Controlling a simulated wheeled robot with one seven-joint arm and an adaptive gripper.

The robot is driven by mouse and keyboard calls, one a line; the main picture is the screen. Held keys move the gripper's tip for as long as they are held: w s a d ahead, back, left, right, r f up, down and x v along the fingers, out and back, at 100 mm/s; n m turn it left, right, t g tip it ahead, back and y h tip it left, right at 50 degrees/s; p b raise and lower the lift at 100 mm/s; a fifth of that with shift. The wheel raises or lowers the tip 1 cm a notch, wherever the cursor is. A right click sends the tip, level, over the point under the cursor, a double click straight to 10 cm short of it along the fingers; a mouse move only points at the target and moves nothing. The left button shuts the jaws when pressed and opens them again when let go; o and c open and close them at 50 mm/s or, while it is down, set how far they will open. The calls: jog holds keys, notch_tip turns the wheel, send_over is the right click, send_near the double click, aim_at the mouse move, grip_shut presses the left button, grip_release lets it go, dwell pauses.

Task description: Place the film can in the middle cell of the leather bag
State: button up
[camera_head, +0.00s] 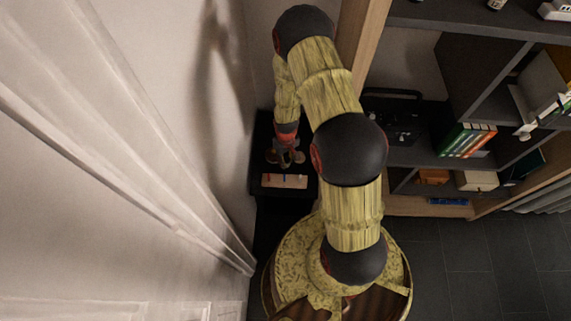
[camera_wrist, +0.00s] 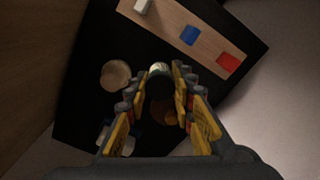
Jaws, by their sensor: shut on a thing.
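My gripper (camera_wrist: 160,84) is shut on a small dark cylinder with a pale greenish edge, which looks like the film can (camera_wrist: 160,70). The fingers hide part of it. It is above the black table top, near the long tan piece (camera_wrist: 207,46), which bears a white, a blue and a red patch or block in a row. I cannot tell for sure whether this tan piece is the leather bag; no cell walls show clearly. In the head view my gripper (camera_head: 287,158) is just behind the tan piece (camera_head: 284,182).
A round pale wooden thing (camera_wrist: 116,74) stands left of my gripper. A brownish round thing (camera_wrist: 165,113) shows between the fingers, and a blue-white thing (camera_wrist: 120,140) lies at lower left. The black table (camera_head: 258,160) stands between a wall and a dark shelf unit (camera_head: 425,150).

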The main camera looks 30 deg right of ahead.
jog(key=f, duration=0.2)
jog(key=f+b, duration=0.1)
jog(key=shift+w+f+b, duration=0.2)
jog(key=shift+f+b, duration=0.1)
jog(key=shift+f, duration=0.1)
jog(key=shift+r, duration=0.1)
jog(key=o, duration=0.9)
jog(key=shift+c, duration=0.2)
jog(key=shift+o, duration=0.6)
